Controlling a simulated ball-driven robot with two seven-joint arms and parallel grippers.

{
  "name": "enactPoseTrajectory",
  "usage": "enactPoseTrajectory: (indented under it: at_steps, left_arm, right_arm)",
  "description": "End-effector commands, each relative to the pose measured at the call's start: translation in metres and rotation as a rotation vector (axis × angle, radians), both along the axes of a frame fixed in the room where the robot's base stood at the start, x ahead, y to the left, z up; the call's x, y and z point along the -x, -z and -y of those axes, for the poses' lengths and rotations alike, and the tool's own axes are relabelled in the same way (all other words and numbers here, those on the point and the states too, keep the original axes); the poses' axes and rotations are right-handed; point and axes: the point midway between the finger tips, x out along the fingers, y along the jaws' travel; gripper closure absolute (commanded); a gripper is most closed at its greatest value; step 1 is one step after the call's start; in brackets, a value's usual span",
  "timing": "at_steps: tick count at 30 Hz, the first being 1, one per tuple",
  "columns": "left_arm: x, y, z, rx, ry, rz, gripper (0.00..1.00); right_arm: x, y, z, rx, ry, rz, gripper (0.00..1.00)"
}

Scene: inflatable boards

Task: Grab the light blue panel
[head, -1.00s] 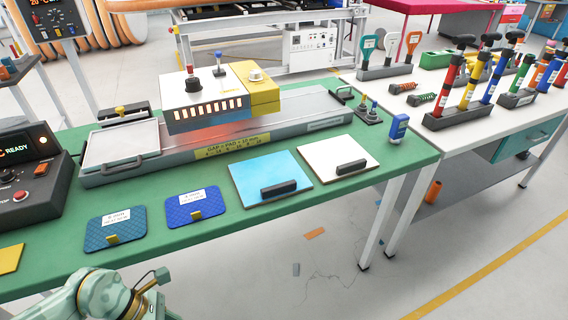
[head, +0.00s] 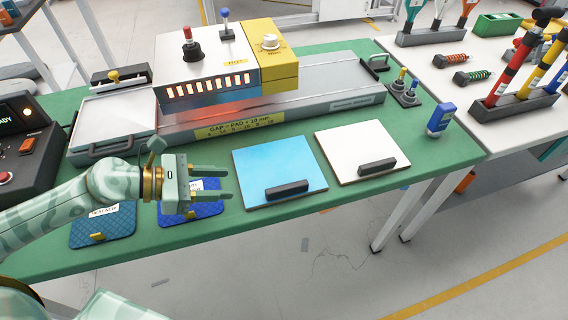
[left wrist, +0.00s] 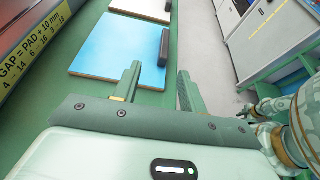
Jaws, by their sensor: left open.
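The light blue panel (head: 268,170) lies flat on the green table, with a black handle (head: 287,190) along its front edge. My left gripper (head: 229,184) is open and empty, just left of the panel and above a dark blue pad (head: 209,207), which it partly covers. In the left wrist view the light blue panel (left wrist: 115,48) lies ahead of the open fingers (left wrist: 158,90), with its black handle (left wrist: 164,47) on the right side. The fingers appear apart from the panel. My right gripper is not in view.
A white panel (head: 350,140) with a black handle lies right of the blue one. Another blue pad (head: 105,228) lies at the left. Behind stands a grey press with a yellow box (head: 275,68). The green table's front edge (head: 330,208) is close to the panels.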

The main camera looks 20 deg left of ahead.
Motion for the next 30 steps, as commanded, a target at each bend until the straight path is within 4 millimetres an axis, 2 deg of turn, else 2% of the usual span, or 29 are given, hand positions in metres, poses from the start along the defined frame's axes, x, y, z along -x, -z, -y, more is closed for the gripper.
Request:
enactPoseTrajectory:
  at_steps: [6, 12, 20, 25, 30]
  left_arm:
    - [-0.023, 0.016, 0.034, 0.003, 0.003, 0.008, 0.58]
    - [-0.046, 0.034, 0.069, 0.001, 0.003, 0.004, 0.58]
    - [-0.056, 0.044, 0.089, -0.002, 0.006, 0.003, 0.58]
    - [-0.065, 0.053, 0.115, 0.002, 0.005, 0.001, 0.58]
    - [-0.074, 0.060, 0.126, -0.002, 0.004, 0.002, 0.58]
  right_arm:
    - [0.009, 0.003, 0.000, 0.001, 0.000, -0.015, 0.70]
    - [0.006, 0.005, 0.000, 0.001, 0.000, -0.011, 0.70]
    - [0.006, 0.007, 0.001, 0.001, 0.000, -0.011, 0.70]
    - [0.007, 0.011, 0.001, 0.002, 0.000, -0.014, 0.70]
    - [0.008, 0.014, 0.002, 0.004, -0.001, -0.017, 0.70]
